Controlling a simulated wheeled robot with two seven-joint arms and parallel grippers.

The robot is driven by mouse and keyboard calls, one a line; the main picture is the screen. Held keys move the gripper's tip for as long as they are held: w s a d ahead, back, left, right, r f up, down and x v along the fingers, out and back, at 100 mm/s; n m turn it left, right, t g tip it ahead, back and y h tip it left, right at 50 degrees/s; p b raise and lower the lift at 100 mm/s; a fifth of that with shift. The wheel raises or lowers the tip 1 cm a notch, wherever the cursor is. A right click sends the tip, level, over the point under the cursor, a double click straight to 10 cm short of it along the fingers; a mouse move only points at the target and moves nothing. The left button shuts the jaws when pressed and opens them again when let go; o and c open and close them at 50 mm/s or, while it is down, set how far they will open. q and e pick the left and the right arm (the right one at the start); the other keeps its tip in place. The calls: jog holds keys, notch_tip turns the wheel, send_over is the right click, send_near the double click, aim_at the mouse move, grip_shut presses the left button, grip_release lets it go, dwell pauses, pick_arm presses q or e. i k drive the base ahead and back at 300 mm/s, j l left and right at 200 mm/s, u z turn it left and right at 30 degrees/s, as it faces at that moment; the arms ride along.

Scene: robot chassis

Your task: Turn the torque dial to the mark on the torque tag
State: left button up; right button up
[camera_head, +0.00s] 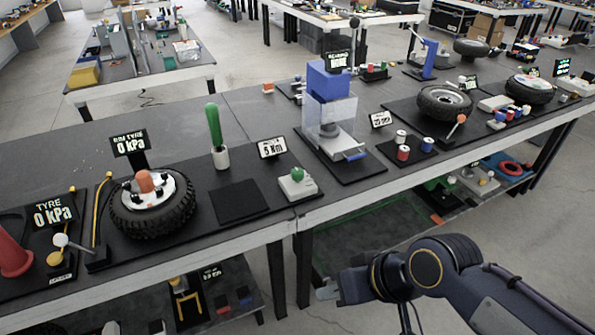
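A small tag reading what looks like "5 Nm" (272,148) stands on the bench toward the middle. In front of it, a pale block with a round green knob (297,175) sits on a dark mat; it looks like the torque dial. Marks on the dial are too small to read. A green-handled tool (214,125) stands upright in a white holder to the left. My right gripper (345,286) is in front of the bench edge, below and right of the dial and apart from it. Its fingers are not clear enough to judge. My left gripper is not in view.
A tyre on a hub (152,205) stands left of an empty black pad (238,200). A blue press with a clear guard (330,105) stands right of the dial. Red and white cylinders (402,150) and another tyre (444,101) are farther right. A lower shelf holds other parts.

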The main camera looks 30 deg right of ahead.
aim_at(298, 173)
jog(key=i+j+z, duration=0.3)
jog(key=i, duration=0.2)
jog(key=i+j+z, duration=0.35)
jog(key=i+l, duration=0.1)
